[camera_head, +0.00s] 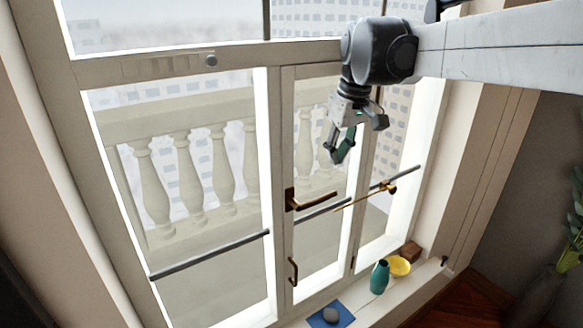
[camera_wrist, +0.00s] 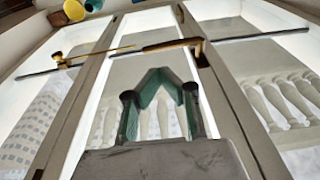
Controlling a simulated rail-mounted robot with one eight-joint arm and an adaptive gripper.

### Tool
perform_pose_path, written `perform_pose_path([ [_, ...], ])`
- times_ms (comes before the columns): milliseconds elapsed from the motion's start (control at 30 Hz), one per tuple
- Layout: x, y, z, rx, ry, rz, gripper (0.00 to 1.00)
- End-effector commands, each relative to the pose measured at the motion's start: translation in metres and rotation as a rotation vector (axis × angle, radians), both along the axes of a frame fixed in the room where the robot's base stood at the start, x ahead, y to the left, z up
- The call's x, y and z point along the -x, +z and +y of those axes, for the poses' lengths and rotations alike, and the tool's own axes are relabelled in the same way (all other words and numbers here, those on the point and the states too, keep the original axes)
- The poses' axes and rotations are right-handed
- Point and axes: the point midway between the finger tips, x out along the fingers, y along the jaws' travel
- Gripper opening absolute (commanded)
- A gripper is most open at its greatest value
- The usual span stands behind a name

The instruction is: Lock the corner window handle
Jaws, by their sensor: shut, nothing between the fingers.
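The window handle (camera_head: 316,202) is a bronze-brown lever on the narrow frame post in the middle of the window. Its lever points right, roughly level, from a dark plate. In the wrist view the handle (camera_wrist: 172,44) lies just beyond my fingertips, plate at right. My gripper (camera_head: 338,158) is shut and empty, with green fingers, above the handle and apart from it. In the wrist view my gripper (camera_wrist: 160,72) shows its fingertips meeting in a point. A smaller bronze handle (camera_head: 292,271) sits lower on the same post.
A grey bar crosses the panes, with a thin brass rod and knob (camera_head: 385,188) right of the handle. The sill holds a teal vase (camera_head: 379,277), a yellow bowl (camera_head: 399,266), a brown block (camera_head: 411,250) and a grey stone (camera_head: 331,315) on a blue sheet (camera_head: 345,318).

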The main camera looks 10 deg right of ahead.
Motion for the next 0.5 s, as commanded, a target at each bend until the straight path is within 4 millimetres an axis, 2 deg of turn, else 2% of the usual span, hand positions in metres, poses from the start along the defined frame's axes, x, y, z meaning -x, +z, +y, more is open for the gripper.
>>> perform_pose_path([
  [300, -0.011, -0.058, 0.006, 0.000, 0.001, 0.000, 0.00],
  [500, -0.015, -0.086, 0.009, 0.000, 0.001, 0.000, 0.00],
])
